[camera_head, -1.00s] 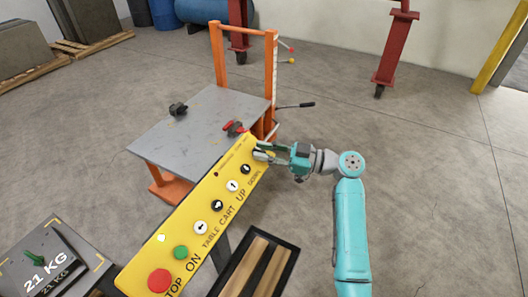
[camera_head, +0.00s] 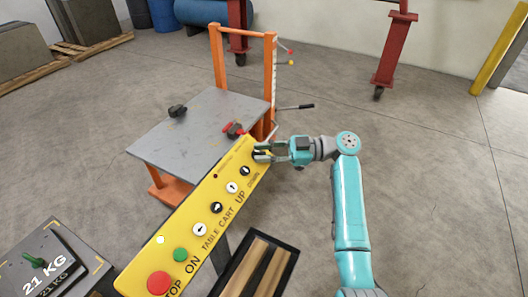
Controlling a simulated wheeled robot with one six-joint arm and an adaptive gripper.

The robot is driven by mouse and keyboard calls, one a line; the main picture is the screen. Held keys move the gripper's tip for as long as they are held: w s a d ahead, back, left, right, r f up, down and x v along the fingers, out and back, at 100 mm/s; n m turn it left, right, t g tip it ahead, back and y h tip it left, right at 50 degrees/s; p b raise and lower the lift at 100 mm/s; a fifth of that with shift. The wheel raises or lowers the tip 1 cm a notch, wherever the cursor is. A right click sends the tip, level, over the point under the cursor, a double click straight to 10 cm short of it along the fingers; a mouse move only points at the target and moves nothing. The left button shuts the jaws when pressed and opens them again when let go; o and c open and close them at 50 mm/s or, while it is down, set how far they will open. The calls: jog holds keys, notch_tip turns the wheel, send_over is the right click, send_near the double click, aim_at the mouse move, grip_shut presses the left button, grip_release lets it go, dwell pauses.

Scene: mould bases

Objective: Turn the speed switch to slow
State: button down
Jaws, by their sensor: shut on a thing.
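The yellow control panel (camera_head: 190,219) slopes from lower left up to the centre, with a row of round buttons and black lettering. My gripper (camera_head: 258,152) is at the panel's far upper end, reaching in from the right. Its fingers are closed around a small dark part there, which I take to be the speed switch. The fingers hide most of the switch, so I cannot read its setting. The label beside it is too small to read.
A red button (camera_head: 159,284), a green button (camera_head: 180,254) and black and white buttons line the panel. An orange-framed lift cart (camera_head: 190,127) with a grey top stands behind it. A tray with wooden bars (camera_head: 250,275) is below. Open floor lies right.

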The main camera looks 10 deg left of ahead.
jog(key=shift+f, duration=0.15)
jog(key=c, duration=1.2)
grip_release()
jog(key=v, duration=1.2)
jog(key=shift+d, duration=0.15)
